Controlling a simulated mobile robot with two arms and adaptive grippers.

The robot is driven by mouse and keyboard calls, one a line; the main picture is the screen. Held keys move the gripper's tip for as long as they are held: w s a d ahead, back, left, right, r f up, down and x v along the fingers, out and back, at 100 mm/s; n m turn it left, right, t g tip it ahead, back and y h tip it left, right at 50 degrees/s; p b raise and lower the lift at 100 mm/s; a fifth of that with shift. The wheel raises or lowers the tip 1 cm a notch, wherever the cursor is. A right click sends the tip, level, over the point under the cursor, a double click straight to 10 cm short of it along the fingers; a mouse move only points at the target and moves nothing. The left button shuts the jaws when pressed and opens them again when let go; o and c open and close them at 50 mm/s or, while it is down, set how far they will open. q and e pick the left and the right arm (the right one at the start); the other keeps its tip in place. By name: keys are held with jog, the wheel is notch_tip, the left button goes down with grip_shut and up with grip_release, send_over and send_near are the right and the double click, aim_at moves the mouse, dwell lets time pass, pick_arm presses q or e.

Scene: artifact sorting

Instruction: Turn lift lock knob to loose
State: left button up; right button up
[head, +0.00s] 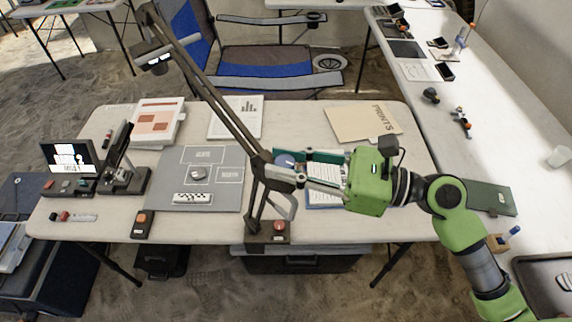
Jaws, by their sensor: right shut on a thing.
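A tall dark jointed arm stand (205,80) rises from a base with a red button (279,226) at the front of the table. My right gripper (303,181) reaches in from the right, its fingers pointing left at the stand's middle joint (261,161). It is shut on a small knob on the near side of that joint. The fingers mostly hide the knob, so I cannot tell which way it is turned. My left gripper is not in view.
A grey mat (217,159) with a round piece and a scale bar lies left of the stand. A small screen (68,158) stands at the far left. A folder (362,122) lies at the back right. A blue chair (262,62) stands behind the table.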

jog(key=n+g, duration=0.1)
jog(key=g, duration=0.1)
jog(key=n+g, duration=0.1)
jog(key=g, duration=0.1)
jog(key=shift+w+n+y, duration=0.15)
jog(key=shift+n+y, duration=0.15)
jog(key=shift+n, duration=0.1)
jog(key=n+g, duration=0.1)
jog(key=g, duration=0.2)
jog(key=n+g, duration=0.2)
jog(key=shift+r+n+g+h+b, duration=0.1)
jog(key=shift+n+g+h+b, duration=0.2)
jog(key=shift+g+h, duration=0.1)
jog(key=n+g+h, duration=0.1)
jog(key=n+g, duration=0.1)
jog(key=shift+g, duration=0.3)
jog(key=n+g+h+b, duration=0.1)
jog(key=g, duration=0.1)
jog(key=shift+a+n+g, duration=0.1)
jog(key=shift+n+g, duration=0.2)
jog(key=n+g+h+b, duration=0.2)
jog(key=b, duration=0.1)
jog(key=n+g+h+b, duration=0.2)
jog(key=b, duration=0.2)
jog(key=shift+f+h, duration=0.4)
jog(key=shift+r+n+g+h+b, duration=0.15)
jog(key=shift+n+g+h+b, duration=0.2)
jog(key=shift+b, duration=0.3)
jog(key=shift+h, duration=0.25)
